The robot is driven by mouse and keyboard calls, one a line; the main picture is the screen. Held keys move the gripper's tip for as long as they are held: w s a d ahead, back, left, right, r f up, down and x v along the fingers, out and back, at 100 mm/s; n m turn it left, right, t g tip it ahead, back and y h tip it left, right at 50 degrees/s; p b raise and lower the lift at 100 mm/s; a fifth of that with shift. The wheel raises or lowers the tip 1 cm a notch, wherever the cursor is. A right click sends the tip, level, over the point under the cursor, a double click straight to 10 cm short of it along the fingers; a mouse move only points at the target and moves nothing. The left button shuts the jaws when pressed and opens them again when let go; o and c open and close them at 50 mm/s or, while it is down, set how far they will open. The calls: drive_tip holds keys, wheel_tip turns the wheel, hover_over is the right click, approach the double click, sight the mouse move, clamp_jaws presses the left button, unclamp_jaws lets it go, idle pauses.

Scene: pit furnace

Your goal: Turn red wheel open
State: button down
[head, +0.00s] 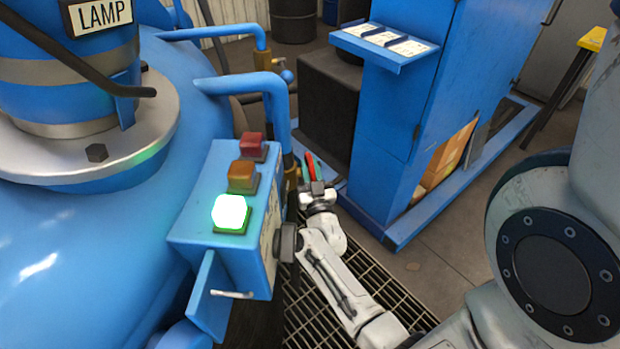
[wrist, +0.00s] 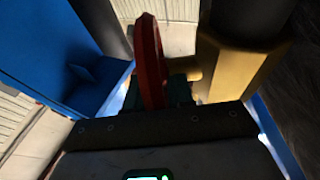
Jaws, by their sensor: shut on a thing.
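The red wheel (head: 311,165) is a thin red sliver in the head view, low behind the blue control box. In the wrist view the red wheel (wrist: 149,62) is seen nearly edge-on, upright, beside a brass valve body (wrist: 228,62). My gripper (head: 313,177) reaches it from the near side. In the wrist view my gripper (wrist: 155,92) has its greenish fingers on both sides of the wheel's lower rim, shut on it. The fingertips are dark and partly hidden by the gripper body.
The blue control box (head: 205,225) with a lit green lamp (head: 230,213) stands close left of my arm. A blue cabinet (head: 410,110) stands to the right, with a dark block (head: 328,105) beside it. Floor grating (head: 385,275) lies below my arm.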

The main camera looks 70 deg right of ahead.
drive_tip(key=shift+f+h+b, duration=0.3)
drive_tip(key=shift+f+b, duration=0.05)
drive_tip(key=shift+b, duration=0.6)
drive_tip(key=shift+r+t+b, duration=0.25)
drive_tip(key=shift+t+b, duration=0.25)
drive_tip(key=shift+b, duration=0.05)
drive_tip(key=c, duration=1.1)
unclamp_jaws()
drive_tip(key=shift+h, duration=0.3)
drive_tip(key=v, duration=1.1)
drive_tip(key=shift+r, duration=0.2)
